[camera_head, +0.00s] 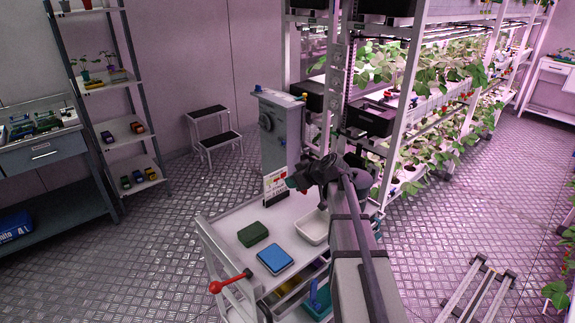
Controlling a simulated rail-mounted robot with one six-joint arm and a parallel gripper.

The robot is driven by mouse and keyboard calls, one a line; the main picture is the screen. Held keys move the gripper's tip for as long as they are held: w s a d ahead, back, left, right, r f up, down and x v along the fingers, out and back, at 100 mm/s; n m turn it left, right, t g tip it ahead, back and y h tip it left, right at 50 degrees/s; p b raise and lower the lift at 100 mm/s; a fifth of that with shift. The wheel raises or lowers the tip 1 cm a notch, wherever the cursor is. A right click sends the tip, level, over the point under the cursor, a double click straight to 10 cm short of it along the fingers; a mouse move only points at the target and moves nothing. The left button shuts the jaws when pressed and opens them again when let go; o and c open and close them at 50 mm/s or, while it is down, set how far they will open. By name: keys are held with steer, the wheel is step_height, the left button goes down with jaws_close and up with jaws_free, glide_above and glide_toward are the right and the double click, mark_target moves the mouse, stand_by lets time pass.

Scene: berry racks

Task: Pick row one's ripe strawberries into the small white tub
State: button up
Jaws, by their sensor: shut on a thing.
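My gripper (322,206) is small and dark at the end of my arm, and it points down over the small white tub (312,232). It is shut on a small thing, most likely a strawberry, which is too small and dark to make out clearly. The tub stands on the white trolley top, partly hidden by my arm; I cannot see whether it holds berries. Leafy strawberry plants (375,66) grow in tiers on the white rack (405,100) behind and to the right.
A step stool (214,133) stands behind.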

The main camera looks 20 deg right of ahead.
mark_target(302, 219)
steer(key=d+f+g+h+b, duration=0.1)
steer(key=f+b, duration=0.2)
steer(key=f, duration=0.2)
steer(key=s+d+f+m+g+h+b, duration=0.1)
steer(key=f+b, duration=0.2)
steer(key=f, duration=0.2)
steer(key=d+f+m+h+b, duration=0.1)
steer(key=d+f+b, duration=0.1)
steer(key=f+b, duration=0.2)
steer(key=shift+s+f+g, duration=0.2)
steer(key=shift+f+g, duration=0.2)
steer(key=shift+f, duration=0.7)
steer(key=shift+r, duration=0.1)
steer(key=o, duration=1.5)
steer(key=shift+r, duration=0.15)
